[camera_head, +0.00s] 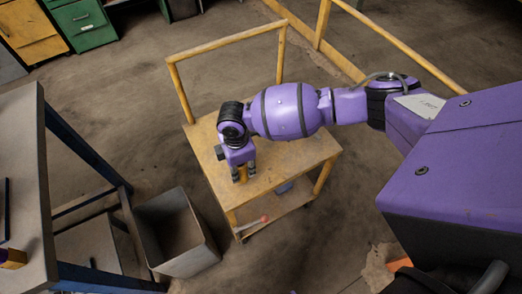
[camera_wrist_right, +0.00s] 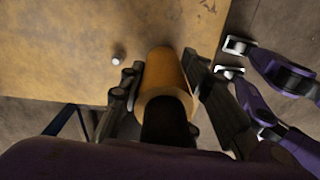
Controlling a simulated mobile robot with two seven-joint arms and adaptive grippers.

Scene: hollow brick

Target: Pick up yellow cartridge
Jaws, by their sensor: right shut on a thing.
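The yellow cartridge (camera_wrist_right: 166,72) is a yellow-orange cylinder between the fingers of my right gripper (camera_wrist_right: 165,92) in the wrist view. The fingers press on it from both sides. In the head view my right gripper (camera_head: 243,176) points down over the front left part of the trolley top, with a bit of the yellow cartridge (camera_head: 243,174) showing between the fingers. I cannot tell whether the cartridge touches the top or hangs just above it.
The wooden trolley (camera_head: 300,158) has a yellow rail at the back and a lower shelf with a red-tipped tool (camera_head: 252,224). A small pale round thing (camera_wrist_right: 118,59) is on its top. A grey bin (camera_head: 178,243) and a workbench (camera_head: 25,150) stand left.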

